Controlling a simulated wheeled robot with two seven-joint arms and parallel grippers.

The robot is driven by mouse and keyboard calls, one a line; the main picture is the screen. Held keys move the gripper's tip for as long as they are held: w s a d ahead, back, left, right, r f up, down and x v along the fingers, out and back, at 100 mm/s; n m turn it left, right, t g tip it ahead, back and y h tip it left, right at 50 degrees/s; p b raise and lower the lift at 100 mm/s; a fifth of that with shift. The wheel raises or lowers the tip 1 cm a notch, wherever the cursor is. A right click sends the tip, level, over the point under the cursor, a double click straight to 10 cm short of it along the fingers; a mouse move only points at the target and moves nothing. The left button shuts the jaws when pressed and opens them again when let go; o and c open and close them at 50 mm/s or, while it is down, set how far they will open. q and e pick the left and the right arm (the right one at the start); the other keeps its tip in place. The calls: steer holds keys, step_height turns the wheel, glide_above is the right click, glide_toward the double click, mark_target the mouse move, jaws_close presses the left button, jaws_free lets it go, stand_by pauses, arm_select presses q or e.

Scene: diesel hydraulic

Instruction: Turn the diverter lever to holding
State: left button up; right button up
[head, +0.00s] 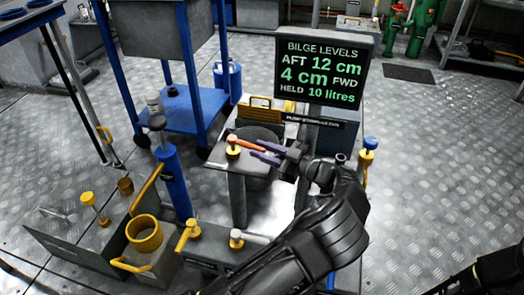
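My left gripper (261,150) comes in from the right side of the stand. Its two purple-tipped fingers are apart, one on each side of the lever's free end. Whether they touch the bar is too small to tell. A black label strip lies behind the lever, its marks unreadable here. My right gripper is out of view; only a dark arm part shows at the lower right.
A black bilge levels display (319,70) stands right behind the stand. A blue hand pump (172,178) with a yellow handle is left of it. A blue-topped valve (369,150) is at right. Open floor lies right.

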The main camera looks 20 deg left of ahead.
arm_select(q)
steer(key=shift+o, duration=1.3)
steer(key=shift+s+d, duration=0.1)
steer(key=shift+d, duration=0.35)
steer(key=d+b, duration=0.1)
steer(key=d, duration=0.5)
steer(key=shift+s+d, duration=0.35)
steer(key=shift+d, duration=0.05)
steer(key=shift+c, duration=0.2)
